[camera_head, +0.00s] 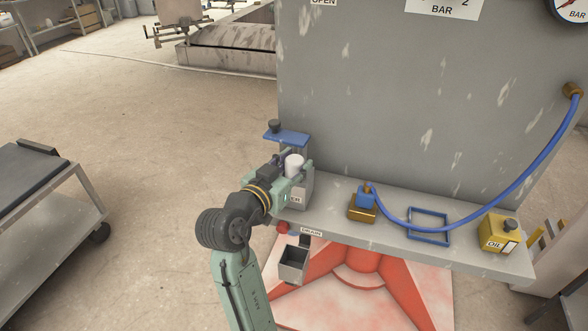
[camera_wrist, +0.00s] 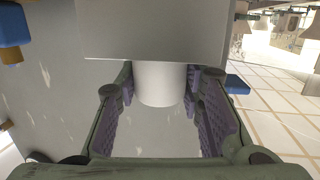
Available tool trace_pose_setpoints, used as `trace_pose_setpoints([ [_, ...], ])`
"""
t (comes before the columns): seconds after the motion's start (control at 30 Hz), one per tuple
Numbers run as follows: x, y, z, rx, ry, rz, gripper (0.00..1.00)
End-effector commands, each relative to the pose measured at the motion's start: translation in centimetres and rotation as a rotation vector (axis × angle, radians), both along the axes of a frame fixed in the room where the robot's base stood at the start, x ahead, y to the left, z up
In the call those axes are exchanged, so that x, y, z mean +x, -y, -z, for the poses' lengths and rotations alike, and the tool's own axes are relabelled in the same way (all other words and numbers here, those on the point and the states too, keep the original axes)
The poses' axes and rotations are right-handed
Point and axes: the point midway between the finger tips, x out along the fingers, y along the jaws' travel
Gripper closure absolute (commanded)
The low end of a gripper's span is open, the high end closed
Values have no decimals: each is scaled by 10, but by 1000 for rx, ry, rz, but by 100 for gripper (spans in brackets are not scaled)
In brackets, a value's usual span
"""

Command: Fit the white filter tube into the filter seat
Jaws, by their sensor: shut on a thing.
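The white filter tube (camera_head: 294,164) stands roughly upright between the fingers of my gripper (camera_head: 291,179). In the wrist view the tube (camera_wrist: 160,84) is between the two purple-padded fingers, and my gripper (camera_wrist: 161,100) is shut on it. The grey filter housing (camera_head: 300,194), with a partly covered label, is right at my gripper, at the left end of the shelf. In the wrist view a grey block (camera_wrist: 155,32), apparently this housing, covers one end of the tube. The seat opening is hidden, so I cannot tell how deep the tube sits.
A blue lid (camera_head: 287,138) with a dark knob is beside the housing, close behind my gripper. A blue hose (camera_head: 480,215) runs over the shelf to a blue connector (camera_head: 366,197) on a brass block. A grey drain cup (camera_head: 293,262) hangs below the shelf edge. A yellow oil can (camera_head: 498,234) stands right.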

Motion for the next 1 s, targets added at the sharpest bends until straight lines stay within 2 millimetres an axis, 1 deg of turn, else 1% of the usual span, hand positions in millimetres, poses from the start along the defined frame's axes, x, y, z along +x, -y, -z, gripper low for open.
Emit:
trace_pose_setpoints([
  [0.07, 0, 0, -2, -1, 1, 1, 94],
  [0.1, 0, 0, -2, 0, 0, 1, 65],
  [0.4, 0, 0, -2, 0, 1, 0, 45],
  [0.67, 0, 0, -2, 0, 1, 0, 45],
  [0.77, -3, -2, -3, -1, 2, -1, 45],
  [0.87, -12, -9, -3, 0, 2, -4, 45],
  [1.0, -37, -23, -7, 1, 4, -7, 45],
])
